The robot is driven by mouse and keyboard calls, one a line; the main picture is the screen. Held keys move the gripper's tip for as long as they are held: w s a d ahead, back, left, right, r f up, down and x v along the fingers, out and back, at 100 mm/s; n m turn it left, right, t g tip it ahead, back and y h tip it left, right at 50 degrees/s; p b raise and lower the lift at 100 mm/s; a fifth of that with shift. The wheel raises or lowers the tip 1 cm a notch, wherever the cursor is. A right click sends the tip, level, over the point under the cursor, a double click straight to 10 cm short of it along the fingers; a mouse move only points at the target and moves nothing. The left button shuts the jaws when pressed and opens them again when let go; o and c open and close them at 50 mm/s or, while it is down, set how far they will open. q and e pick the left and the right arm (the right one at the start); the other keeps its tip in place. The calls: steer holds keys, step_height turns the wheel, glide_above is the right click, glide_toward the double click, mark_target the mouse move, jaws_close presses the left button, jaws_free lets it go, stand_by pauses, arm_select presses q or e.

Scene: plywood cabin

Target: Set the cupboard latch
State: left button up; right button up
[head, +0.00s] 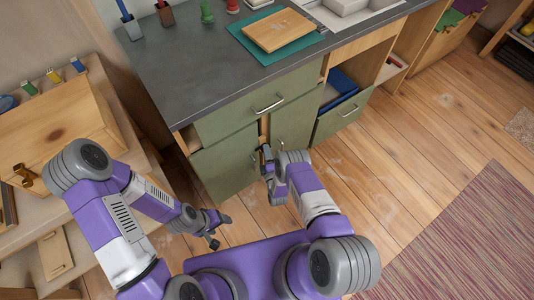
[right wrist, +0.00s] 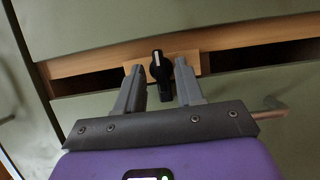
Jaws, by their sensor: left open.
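The latch is a black knob (right wrist: 160,67) with a pale mark, on a small wooden plate (right wrist: 190,62) between green panels of the cupboard. The knob stands roughly upright in the right wrist view. My right gripper (right wrist: 160,86) is open, with one finger on each side of the knob and a visible gap on both sides. In the head view my right gripper (head: 267,158) is at the front of the green cupboard (head: 225,165), and it and the arm hide most of the latch. My left gripper (head: 215,229) is open and empty, low above the floor, left of the right arm.
A green drawer (head: 342,118) stands open to the right, with a blue item inside. A bar handle (right wrist: 270,108) is close to my right gripper. The counter (head: 190,75) overhangs the cupboard; a wooden bench (head: 110,190) is at left.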

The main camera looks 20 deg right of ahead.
steer(key=shift+c, duration=0.3)
jaws_close()
steer(key=shift+r, duration=0.1)
steer(key=m+g+y, duration=0.1)
steer(key=m+y, duration=0.1)
steer(key=m, duration=0.2)
steer(key=m+g+y, duration=0.1)
steer(key=m+g, duration=0.1)
steer(key=m, duration=0.2)
steer(key=d+m+g+y, duration=0.1)
steer(key=m+g+y, duration=0.1)
steer(key=m, duration=0.3)
steer(key=shift+w+r+y, duration=0.1)
steer(key=shift+r+y, duration=0.2)
steer(key=shift+m, duration=0.3)
stand_by(0.5)
